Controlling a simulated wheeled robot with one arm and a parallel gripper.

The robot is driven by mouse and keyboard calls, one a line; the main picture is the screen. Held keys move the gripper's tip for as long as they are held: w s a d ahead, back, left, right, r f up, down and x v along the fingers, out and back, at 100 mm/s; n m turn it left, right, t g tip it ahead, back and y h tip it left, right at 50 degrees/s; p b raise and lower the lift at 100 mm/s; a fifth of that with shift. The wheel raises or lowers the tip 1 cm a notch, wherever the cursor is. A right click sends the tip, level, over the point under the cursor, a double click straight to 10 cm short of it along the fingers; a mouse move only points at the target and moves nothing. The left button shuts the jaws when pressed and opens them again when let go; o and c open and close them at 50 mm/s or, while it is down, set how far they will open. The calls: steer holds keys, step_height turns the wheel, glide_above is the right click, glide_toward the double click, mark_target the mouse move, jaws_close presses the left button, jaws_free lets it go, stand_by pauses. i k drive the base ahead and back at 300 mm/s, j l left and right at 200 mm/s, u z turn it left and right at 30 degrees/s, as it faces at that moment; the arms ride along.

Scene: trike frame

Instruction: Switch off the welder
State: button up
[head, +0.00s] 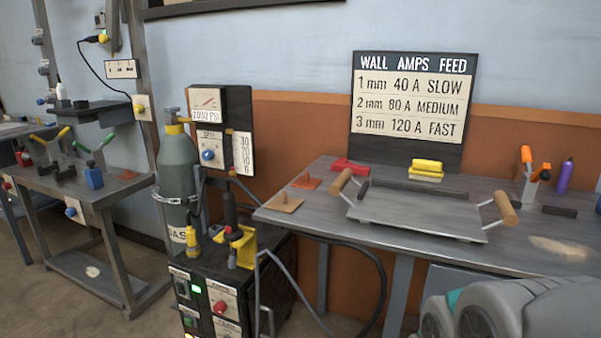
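The welder (262,285) is a dark box on the floor left of the metal table. A small green light (197,289) glows on its front. A dark switch (182,288) sits left of the light, and a panel with a red knob (220,307) sits right of it. The lower front is cut off by the picture's bottom edge. A torch with a yellow holder (243,246) stands on top. Rounded grey and teal parts of my arm show at the bottom right. My gripper is not visible.
A grey gas cylinder (178,165) is chained behind the welder. A black cable (383,285) loops down to its right. The metal table (340,225) bears a tray (415,212) with wooden handles. A lower bench (80,185) stands left, with bare floor between.

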mark_target(182, 290)
steer(key=i+j, duration=0.2)
steer(key=j, duration=0.15)
steer(key=i+j, duration=0.2)
steer(key=j, duration=0.15)
steer(key=i+j, duration=0.45)
steer(key=j, duration=0.25)
steer(key=k+l, duration=0.15)
